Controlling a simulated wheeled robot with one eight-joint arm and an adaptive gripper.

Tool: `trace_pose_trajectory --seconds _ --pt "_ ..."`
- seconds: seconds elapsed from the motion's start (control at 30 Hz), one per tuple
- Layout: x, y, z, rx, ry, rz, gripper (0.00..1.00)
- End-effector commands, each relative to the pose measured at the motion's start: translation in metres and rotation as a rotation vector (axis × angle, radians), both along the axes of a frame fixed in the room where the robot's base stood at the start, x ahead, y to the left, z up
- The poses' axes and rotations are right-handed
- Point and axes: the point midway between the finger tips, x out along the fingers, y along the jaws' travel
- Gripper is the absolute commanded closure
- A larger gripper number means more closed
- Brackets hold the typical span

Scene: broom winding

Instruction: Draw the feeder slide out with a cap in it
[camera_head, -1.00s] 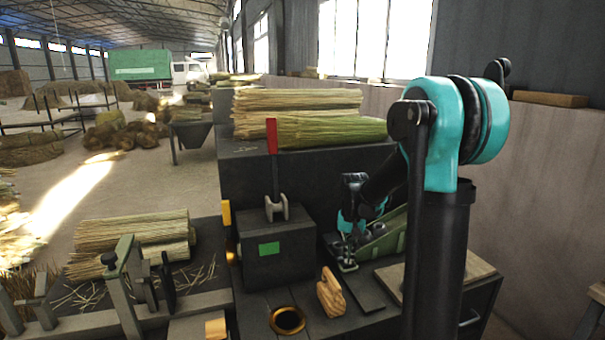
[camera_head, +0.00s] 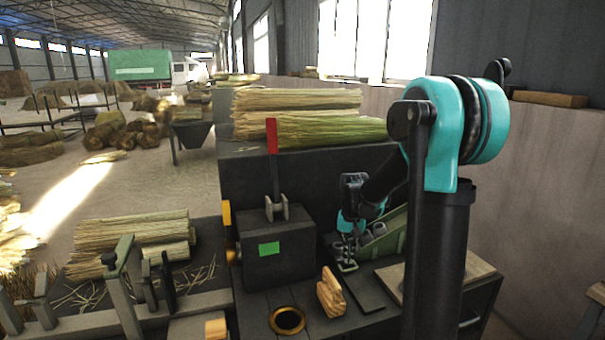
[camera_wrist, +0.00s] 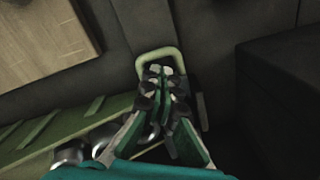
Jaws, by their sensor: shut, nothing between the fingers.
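The feeder (camera_head: 392,240) is a sloping green trough on the bench in the head view. Its side also shows in the wrist view (camera_wrist: 62,128). Several grey metallic caps (camera_head: 378,229) sit in it; some show beside my fingers in the wrist view (camera_wrist: 103,137). A pale green loop (camera_wrist: 172,50), seemingly the slide's handle, shows at my fingertips. My gripper (camera_wrist: 160,76) points down at this loop, shut with its tips close together and nothing between them. The tips overlap the loop in view; contact is unclear. My fingers hide the slide's body and whether a cap lies in it.
A dark box with a green patch (camera_head: 269,248) and a red-handled lever (camera_head: 272,137) stands left of the feeder. A wooden block (camera_head: 331,293) and a ringed hole (camera_head: 287,320) are in front. A wooden board (camera_head: 400,280) lies right. Straw bundles (camera_head: 300,102) lie behind.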

Motion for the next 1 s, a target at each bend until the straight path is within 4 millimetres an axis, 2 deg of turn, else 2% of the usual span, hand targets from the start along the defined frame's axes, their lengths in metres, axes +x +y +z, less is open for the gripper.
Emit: trace_pose_trajectory --seconds 1.0 --pt "0.000 0.000 -0.023 0.000 0.000 0.000 1.00"
